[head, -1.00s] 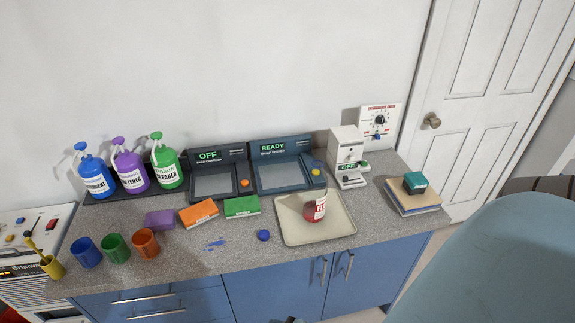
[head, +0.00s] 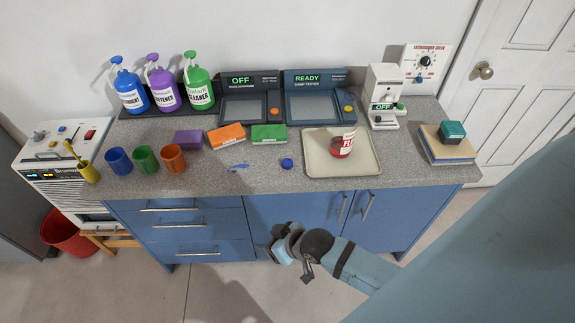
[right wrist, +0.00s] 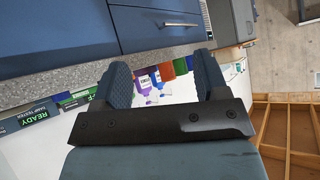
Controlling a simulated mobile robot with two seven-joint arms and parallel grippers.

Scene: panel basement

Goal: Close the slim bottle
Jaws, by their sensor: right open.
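A small red bottle with a white and red label (head: 343,145) stands on the beige tray (head: 313,169) on the counter. Its neck is hard to make out. A small round blue piece, cap-like (head: 287,163), lies on the counter just left of the tray. My right gripper (head: 279,246) is in front of the blue cabinet, below the counter edge, apart from both. In the right wrist view the right gripper (right wrist: 163,76) is open with nothing between its fingers. My left gripper is not in view.
Three pump bottles (head: 164,91) stand at the back left. Cups (head: 146,159), an orange box (head: 227,137) and a green box (head: 269,134) stand along the counter. Two testers and a white device (head: 383,97) stand behind. The counter front between cups and tray is mostly clear.

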